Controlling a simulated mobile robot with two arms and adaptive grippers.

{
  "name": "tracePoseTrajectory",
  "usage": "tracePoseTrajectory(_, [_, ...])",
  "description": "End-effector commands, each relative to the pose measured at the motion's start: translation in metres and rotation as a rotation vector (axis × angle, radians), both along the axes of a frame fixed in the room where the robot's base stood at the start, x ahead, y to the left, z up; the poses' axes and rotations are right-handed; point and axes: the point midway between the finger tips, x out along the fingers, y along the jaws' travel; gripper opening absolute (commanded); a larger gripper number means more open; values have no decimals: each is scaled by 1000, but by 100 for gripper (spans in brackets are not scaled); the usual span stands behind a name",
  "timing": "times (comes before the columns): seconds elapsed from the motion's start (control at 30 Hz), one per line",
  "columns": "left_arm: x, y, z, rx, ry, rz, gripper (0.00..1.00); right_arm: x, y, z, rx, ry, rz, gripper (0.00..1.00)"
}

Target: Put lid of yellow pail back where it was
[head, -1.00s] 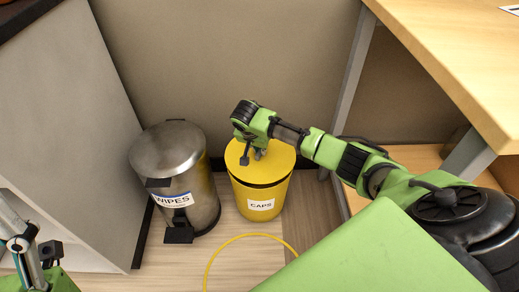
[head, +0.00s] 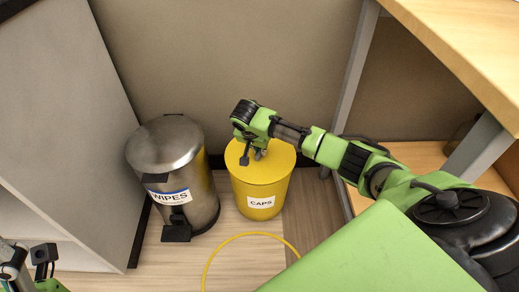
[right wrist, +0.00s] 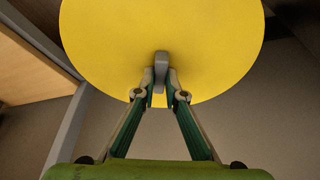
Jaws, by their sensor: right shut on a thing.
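The yellow pail (head: 261,196), labelled CAPS, stands on the floor. Its round yellow lid (head: 275,160) sits on top, level, with no dark gap showing under its rim. My right gripper (head: 258,153) is above the lid, shut on the lid's grey knob. The right wrist view shows the lid (right wrist: 210,40) filling the top, with both fingers on the knob (right wrist: 160,66). My left gripper's fingertips do not show; only a part of my left arm shows at the lower left of the head view.
A metal pedal bin (head: 172,165) labelled WIPES stands just left of the pail. A yellow hose or cable (head: 250,236) curves over the floor in front. A wooden table (head: 470,40) with a grey leg is at the right. A grey cabinet (head: 65,120) is at the left.

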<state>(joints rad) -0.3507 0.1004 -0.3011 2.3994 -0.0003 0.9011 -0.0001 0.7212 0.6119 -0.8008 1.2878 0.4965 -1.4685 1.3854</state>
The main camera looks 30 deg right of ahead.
Motion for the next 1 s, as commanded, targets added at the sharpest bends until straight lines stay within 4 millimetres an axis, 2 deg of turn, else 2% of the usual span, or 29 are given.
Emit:
tracePoseTrajectory(0.53, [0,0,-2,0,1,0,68,0,0,-11,0,0,0,0])
tracePoseTrajectory(0.6, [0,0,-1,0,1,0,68,0,0,-10,0,0,0,24])
tracePoseTrajectory(0.63, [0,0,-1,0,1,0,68,0,0,-11,0,0,0,30])
tracePoseTrajectory(1.0, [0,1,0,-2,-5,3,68,0,1,-9,1,1,0,30])
